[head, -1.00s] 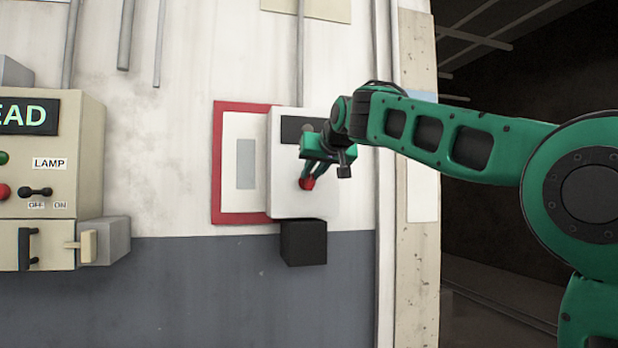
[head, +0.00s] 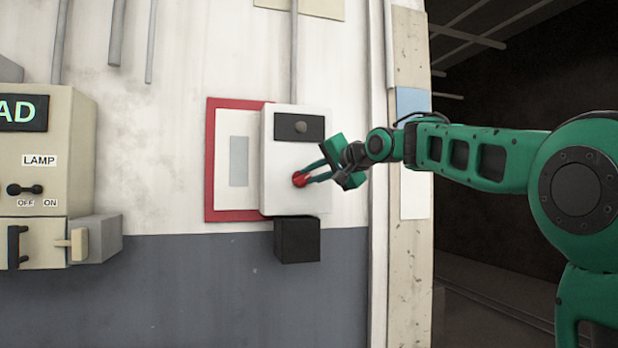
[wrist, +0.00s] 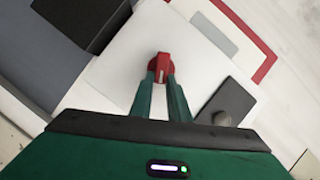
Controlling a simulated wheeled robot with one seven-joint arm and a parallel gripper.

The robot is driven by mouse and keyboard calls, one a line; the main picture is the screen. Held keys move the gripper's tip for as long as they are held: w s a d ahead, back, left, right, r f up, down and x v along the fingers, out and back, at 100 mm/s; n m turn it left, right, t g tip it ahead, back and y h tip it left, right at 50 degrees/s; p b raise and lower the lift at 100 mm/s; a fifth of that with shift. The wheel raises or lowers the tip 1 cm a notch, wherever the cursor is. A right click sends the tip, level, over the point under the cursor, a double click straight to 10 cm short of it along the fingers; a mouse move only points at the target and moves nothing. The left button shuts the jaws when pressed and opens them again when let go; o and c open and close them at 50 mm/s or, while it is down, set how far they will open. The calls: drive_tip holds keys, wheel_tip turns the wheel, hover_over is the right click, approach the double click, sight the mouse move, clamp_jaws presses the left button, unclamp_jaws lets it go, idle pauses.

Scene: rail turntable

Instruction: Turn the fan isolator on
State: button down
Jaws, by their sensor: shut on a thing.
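The fan isolator is a white box (head: 285,150) on the wall with a red knob (head: 299,180) low on its front. A black plate with a grey round button (head: 301,127) sits above the knob. My gripper (head: 309,179) reaches in from the right, its fingers shut on the red knob. In the wrist view the knob (wrist: 160,68) sits between my two fingertips (wrist: 160,80), with a pale mark on its face. Any label by the knob is hidden or too small to read.
A red-framed white panel (head: 222,222) is on the wall just left of the box. A black box (head: 297,241) is fixed below it. A beige lamp panel (head: 70,140) with switches stands at the left. A concrete post (head: 408,270) and dark opening are at the right.

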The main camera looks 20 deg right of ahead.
drive_tip(key=shift+w+d+f+m+t+y, duration=0.1)
drive_tip(key=shift+f+m+t+y, duration=0.3)
drive_tip(key=shift+m, duration=0.9)
drive_tip(key=shift+f+m+t+y, duration=0.3)
drive_tip(key=shift+f+m+y, duration=0.2)
drive_tip(key=shift+m, duration=0.8)
drive_tip(key=c, duration=1.7)
unclamp_jaws()
drive_tip(key=v, duration=1)
drive_tip(key=shift+s+d, duration=0.15)
drive_tip(key=shift+s, duration=0.15)
drive_tip(key=shift+f, duration=0.1)
